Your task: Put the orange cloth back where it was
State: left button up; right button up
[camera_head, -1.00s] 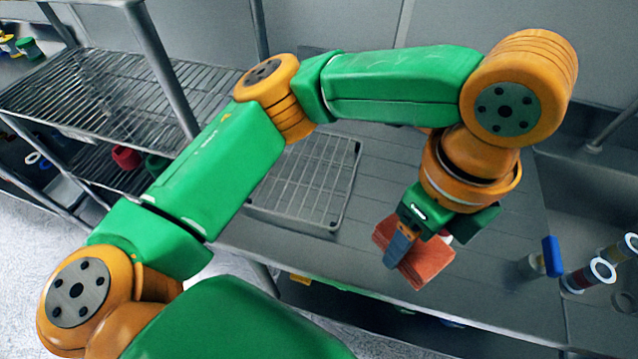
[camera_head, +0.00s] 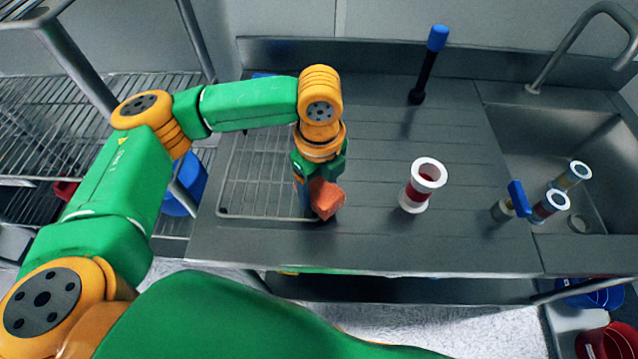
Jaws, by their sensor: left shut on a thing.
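The orange cloth (camera_head: 327,198) is held in my left gripper (camera_head: 308,188), which points down and is shut on it. The cloth shows just below and to the right of the fingers, at the right edge of the wire rack (camera_head: 258,213) on the steel counter. I cannot tell whether the cloth touches the counter. My right gripper is not in view.
A red-and-white sifter-like cylinder (camera_head: 421,186) stands on the counter to the right. A blue-topped black tool (camera_head: 429,65) stands at the back. More cylinders (camera_head: 549,205) stand by the sink (camera_head: 590,140). A wire shelf (camera_head: 50,115) is at left.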

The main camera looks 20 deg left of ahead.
aim_at(319, 187)
pick_arm(q)
jog(key=shift+f, duration=0.35)
jog(key=o, duration=1.2)
jog(key=shift+f, duration=0.1)
jog(key=shift+r, duration=0.2)
notch_tip(319, 187, up, 12)
jog(key=shift+f, duration=0.1)
